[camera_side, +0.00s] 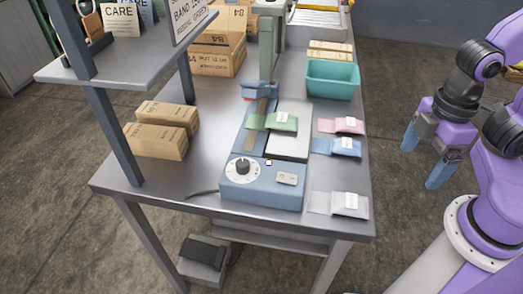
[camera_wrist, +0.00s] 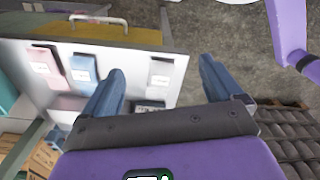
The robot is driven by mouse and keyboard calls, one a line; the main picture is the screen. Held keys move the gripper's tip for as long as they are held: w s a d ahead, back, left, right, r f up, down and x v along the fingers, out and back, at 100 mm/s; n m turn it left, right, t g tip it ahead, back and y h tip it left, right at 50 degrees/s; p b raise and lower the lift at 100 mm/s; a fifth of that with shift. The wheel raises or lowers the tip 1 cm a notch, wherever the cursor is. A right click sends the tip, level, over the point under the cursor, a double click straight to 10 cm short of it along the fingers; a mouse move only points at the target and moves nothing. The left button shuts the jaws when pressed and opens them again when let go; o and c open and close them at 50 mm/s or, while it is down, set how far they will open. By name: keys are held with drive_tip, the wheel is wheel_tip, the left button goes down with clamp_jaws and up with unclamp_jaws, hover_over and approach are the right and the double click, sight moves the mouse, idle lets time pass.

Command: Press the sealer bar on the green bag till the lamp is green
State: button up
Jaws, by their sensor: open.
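The green bag (camera_side: 281,122) lies across the blue bench sealer on the table, with a white label on top. The sealer's front box (camera_side: 262,190) carries a round dial with a black knob. A grey-green bar (camera_side: 267,62) stands up behind the bag, above a blue bracket; it looks like the raised sealer bar. A small pale yellowish spot (camera_side: 268,162) behind the dial may be the lamp; its colour is too small to tell. My gripper (camera_side: 424,158) is open and empty, off the table's right side. It also shows open in the wrist view (camera_wrist: 161,70).
Pink (camera_side: 341,125), blue (camera_side: 338,147) and grey (camera_side: 342,204) bags lie right of the sealer. A teal bin (camera_side: 332,80) stands behind them. Cartons (camera_side: 162,130) and a raised shelf (camera_side: 130,55) are on the left. Bare tabletop lies left of the sealer.

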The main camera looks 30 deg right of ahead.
idle(0.3)
drive_tip(key=c, duration=0.5)
drive_tip(key=shift+w+a+r, duration=0.15)
drive_tip(key=shift+w+a, duration=0.1)
drive_tip(key=c, duration=0.5)
drive_tip(key=shift+w+a+r, duration=0.7)
drive_tip(key=shift+w+a, duration=0.25)
drive_tip(key=shift+w, duration=0.05)
clamp_jaws()
drive_tip(key=w+a+r+m+y, duration=0.1)
drive_tip(key=w+a+r, duration=0.3)
drive_tip(key=w, duration=0.3)
drive_tip(key=w+a+r+m+y, duration=0.1)
drive_tip(key=w+a+r, duration=0.35)
drive_tip(key=w, duration=0.25)
drive_tip(key=w+r, duration=0.5)
drive_tip(key=w, duration=0.4)
drive_tip(key=w+r+m+y, duration=0.1)
drive_tip(key=w+r, duration=0.4)
drive_tip(key=w, duration=0.4)
drive_tip(key=shift+d+r+t, duration=0.2)
drive_tip(key=shift+d+t, duration=0.1)
drive_tip(key=shift+d, duration=0.1)
drive_tip(key=shift+w, duration=0.1)
